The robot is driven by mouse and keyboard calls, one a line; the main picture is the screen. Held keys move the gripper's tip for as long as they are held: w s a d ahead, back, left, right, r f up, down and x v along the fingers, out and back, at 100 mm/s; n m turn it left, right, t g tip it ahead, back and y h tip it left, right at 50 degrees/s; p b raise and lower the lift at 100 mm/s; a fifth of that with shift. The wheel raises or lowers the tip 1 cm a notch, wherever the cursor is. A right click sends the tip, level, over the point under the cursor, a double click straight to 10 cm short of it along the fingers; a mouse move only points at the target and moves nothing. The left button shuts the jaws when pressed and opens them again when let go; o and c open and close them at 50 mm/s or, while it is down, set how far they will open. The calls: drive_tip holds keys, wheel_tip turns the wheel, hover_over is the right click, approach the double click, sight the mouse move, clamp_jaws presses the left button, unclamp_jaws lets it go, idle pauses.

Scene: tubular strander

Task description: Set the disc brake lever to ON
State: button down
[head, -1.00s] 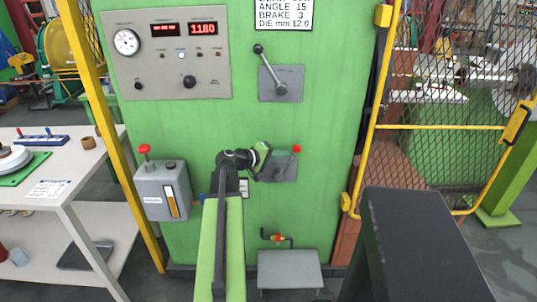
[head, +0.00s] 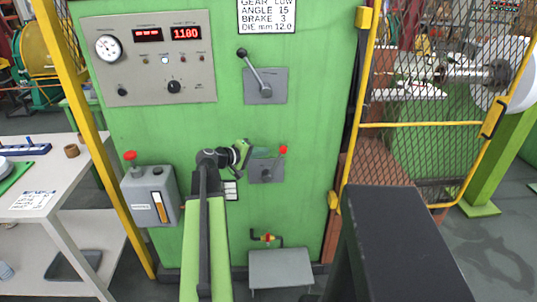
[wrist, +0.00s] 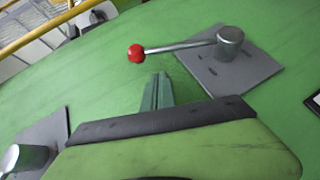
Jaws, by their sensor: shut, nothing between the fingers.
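A lever with a red knob (head: 283,149) sits on a grey plate (head: 266,172) on the green panel. Its arm slants up and to the right from its hub in the head view. I cannot read which positions are marked. In the wrist view the red knob (wrist: 136,53), the metal arm and the hub (wrist: 229,42) show clearly. My gripper (head: 268,153) is at the upper left of that plate. In the wrist view my gripper (wrist: 158,82) is shut and empty, its tips close to the knob; I cannot tell whether they touch.
Above is a black-knobbed lever (head: 255,70) on its own plate. A grey box (head: 152,197) with a red knob stands at the left, and a gauge panel (head: 150,58) above.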

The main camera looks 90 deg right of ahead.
drive_tip(key=p+v, duration=0.2)
drive_tip(key=v, duration=0.8)
drive_tip(key=shift+r+p, duration=0.4)
drive_tip(key=shift+w, duration=0.15)
